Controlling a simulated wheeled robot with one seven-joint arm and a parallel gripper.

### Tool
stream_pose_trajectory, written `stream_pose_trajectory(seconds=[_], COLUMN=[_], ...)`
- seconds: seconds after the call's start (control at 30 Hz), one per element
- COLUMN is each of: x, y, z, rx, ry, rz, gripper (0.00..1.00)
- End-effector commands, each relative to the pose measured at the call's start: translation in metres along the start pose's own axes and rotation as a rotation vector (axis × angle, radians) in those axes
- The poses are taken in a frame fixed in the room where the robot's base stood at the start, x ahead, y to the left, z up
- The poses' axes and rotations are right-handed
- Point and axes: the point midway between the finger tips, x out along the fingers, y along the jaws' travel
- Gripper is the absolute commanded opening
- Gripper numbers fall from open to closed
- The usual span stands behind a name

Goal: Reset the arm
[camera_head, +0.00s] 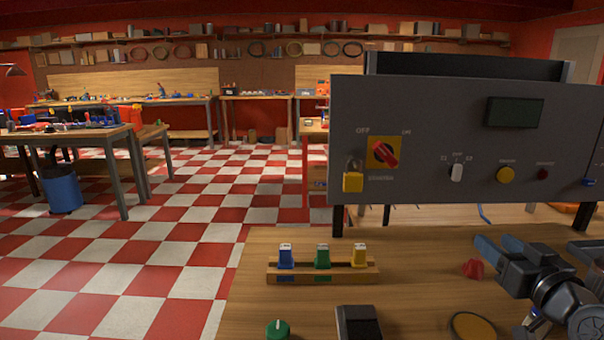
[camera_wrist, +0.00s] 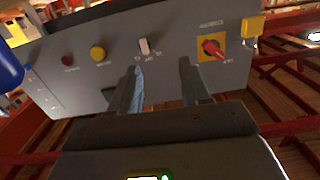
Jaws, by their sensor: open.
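My gripper (camera_head: 503,250) is at the right of the head view, above the wooden bench (camera_head: 250,255) and in front of the grey control panel (camera_head: 420,115). Its two fingers are apart with nothing between them. In the wrist view the open gripper (camera_wrist: 162,88) faces the panel (camera_wrist: 110,90), tilted in the picture. A white selector switch (camera_wrist: 144,46) shows between and beyond the fingertips. The panel also has a red rotary switch on a yellow plate (camera_head: 385,154), a yellow padlock (camera_head: 352,180), a yellow button (camera_head: 505,175) and a dark red button (camera_head: 543,174).
A wooden rack (camera_head: 370,276) holds blue, green and yellow pieces on the bench. A red knob (camera_head: 473,268) lies near my gripper. A green knob (camera_head: 278,330), a black block (camera_head: 358,322) and a round yellow disc (camera_head: 473,327) are nearer. Checkered floor (camera_head: 150,230) is clear at left.

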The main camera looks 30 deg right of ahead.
Motion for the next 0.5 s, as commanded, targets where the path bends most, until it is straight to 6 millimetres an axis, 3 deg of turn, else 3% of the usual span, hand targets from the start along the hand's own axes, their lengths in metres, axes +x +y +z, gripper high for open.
stream_pose_trajectory(seconds=[0.27, 0.5], x=[-0.045, -0.12], y=[-0.06, -0.116], z=[0.064, 0.115], rx=[0.004, -0.018], ry=[-0.073, -0.132], rz=[-0.046, -0.125], gripper=[0.47, 0.47])
